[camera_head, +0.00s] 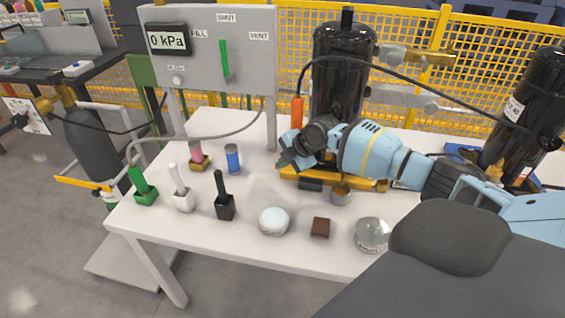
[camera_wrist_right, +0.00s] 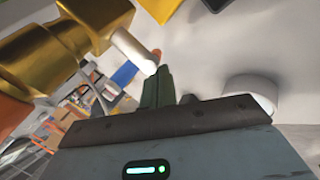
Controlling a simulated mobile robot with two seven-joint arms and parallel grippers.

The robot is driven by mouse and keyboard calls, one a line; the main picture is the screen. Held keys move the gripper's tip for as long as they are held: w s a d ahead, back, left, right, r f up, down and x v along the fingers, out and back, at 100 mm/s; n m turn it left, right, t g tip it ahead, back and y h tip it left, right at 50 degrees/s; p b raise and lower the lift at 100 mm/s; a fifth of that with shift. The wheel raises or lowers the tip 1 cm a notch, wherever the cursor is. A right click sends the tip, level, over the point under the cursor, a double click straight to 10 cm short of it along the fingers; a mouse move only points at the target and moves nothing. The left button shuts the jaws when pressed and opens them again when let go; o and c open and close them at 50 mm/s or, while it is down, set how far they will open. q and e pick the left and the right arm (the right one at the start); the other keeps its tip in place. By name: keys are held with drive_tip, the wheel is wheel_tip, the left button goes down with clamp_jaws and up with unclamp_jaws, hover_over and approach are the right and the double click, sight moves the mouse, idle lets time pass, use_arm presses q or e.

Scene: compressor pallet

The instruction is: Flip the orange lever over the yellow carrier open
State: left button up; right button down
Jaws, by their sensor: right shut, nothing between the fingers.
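An upright orange lever (camera_head: 297,112) shows in the head view over the left end of the yellow carrier (camera_head: 372,184), beside a black compressor (camera_head: 340,85). My right gripper (camera_head: 286,160) is below the lever, near the carrier's left end, with its arm coming in from the right. In the right wrist view my gripper (camera_wrist_right: 159,88) is shut and empty. Its fingertips are close to a pale stem on a brass fitting (camera_wrist_right: 75,40); I cannot tell whether they touch. An orange patch at that view's left edge is too cut off to name. My left gripper is out of view.
On the white table (camera_head: 245,250) stand several stamp-like handles, a blue can (camera_head: 233,159), a white round piece (camera_head: 274,221), a brown block (camera_head: 320,228) and a glass dome (camera_head: 372,235). A grey gauge panel (camera_head: 250,70) stands behind. Another black compressor (camera_head: 525,110) is at the right.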

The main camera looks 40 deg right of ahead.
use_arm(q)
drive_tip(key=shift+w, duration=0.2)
use_arm(e)
drive_tip(key=shift+d+f+g+h, duration=0.3)
drive_tip(key=shift+d+g+h, duration=0.1)
drive_tip(key=shift+d+g, duration=0.1)
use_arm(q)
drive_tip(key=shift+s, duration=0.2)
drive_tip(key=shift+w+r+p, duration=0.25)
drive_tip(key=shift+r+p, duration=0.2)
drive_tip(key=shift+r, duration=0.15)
use_arm(e)
drive_tip(key=shift+r, duration=0.8)
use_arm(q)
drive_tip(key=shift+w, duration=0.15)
